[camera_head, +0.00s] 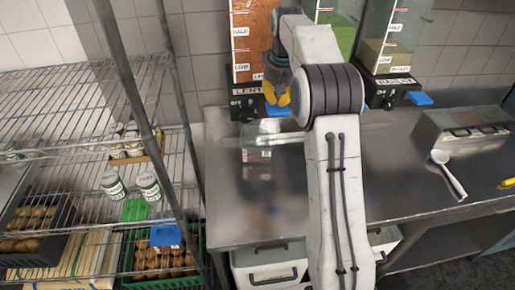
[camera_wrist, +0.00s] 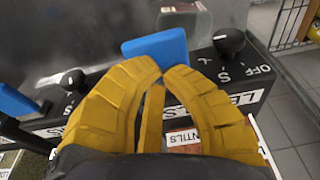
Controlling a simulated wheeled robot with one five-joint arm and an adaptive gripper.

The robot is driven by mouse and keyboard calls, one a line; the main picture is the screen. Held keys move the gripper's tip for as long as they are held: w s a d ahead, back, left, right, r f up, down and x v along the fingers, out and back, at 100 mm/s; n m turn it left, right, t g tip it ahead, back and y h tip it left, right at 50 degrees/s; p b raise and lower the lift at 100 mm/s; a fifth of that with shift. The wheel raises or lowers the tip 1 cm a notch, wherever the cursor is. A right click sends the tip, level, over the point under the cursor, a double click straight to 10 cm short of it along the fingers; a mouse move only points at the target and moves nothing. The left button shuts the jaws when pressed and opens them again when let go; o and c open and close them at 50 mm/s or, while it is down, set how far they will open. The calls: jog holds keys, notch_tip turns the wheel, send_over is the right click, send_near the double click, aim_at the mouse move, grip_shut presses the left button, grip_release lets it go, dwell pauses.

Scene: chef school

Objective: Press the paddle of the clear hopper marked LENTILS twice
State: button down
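The clear hopper marked LENTILS (camera_head: 252,35) stands at the back of the counter, filled with orange-brown grains. Its black base carries a label, partly covered by my arm in the head view; the label also shows in the wrist view (camera_wrist: 243,101). Its blue paddle (camera_wrist: 156,46) sticks out from the base and shows partly in the head view (camera_head: 275,111). My gripper (camera_head: 277,104) has yellow fingers, tips close together and nothing between them. In the wrist view its tips (camera_wrist: 162,68) appear just in front of the paddle; I cannot tell whether they touch.
A clear container (camera_head: 262,142) is on the counter below the hopper. Hoppers with green and olive contents stand to the right, one with its own blue paddle (camera_head: 419,98). A white spoon (camera_head: 449,175) and a metal box (camera_head: 463,128) lie further right. A wire rack (camera_head: 80,150) is left.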

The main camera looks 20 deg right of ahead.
aim_at(278, 108)
jog(key=shift+f+b, duration=1.4)
jog(key=shift+f, duration=0.8)
jog(key=shift+r, duration=0.2)
jog(key=shift+r+p, duration=2.4)
jog(key=shift+r, duration=0.4)
jog(key=shift+f, duration=0.3)
